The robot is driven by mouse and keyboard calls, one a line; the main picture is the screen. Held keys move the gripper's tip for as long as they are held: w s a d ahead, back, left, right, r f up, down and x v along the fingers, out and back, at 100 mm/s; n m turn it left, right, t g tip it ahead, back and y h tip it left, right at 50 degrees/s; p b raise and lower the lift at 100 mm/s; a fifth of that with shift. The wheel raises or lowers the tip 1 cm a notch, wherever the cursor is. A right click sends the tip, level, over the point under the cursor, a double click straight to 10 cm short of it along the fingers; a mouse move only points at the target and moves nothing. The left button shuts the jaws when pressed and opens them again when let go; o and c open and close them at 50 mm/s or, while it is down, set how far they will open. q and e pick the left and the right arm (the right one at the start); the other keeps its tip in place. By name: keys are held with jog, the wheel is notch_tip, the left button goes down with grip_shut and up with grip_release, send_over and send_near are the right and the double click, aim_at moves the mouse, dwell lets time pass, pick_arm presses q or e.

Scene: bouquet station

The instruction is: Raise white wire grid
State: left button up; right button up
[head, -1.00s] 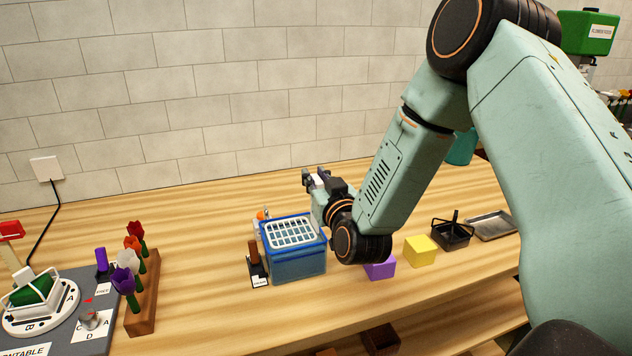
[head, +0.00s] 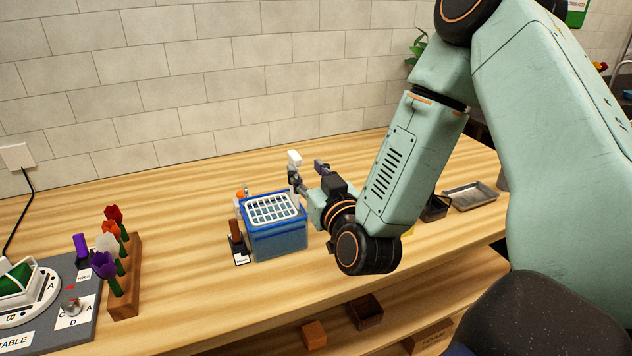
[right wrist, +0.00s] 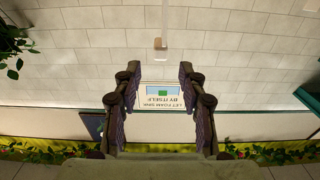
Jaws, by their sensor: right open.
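The white wire grid (head: 272,208) lies in the top of a blue bin (head: 278,241) on the wooden table in the head view. It looks slightly tilted, and its handle, if any, cannot be made out. My right gripper (head: 308,168) is open, above and behind the bin's right back corner, apart from the grid. My left gripper is not in view.
A dark stand with a label (head: 238,243) is left of the bin. A flower rack (head: 124,285) stands further left. A black basket (head: 434,209) and a metal tray (head: 470,196) are to the right. A sign (right wrist: 163,100) hangs beyond the fingers.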

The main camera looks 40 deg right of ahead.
jog(key=shift+v, duration=2.05)
jog(key=shift+w, duration=0.1)
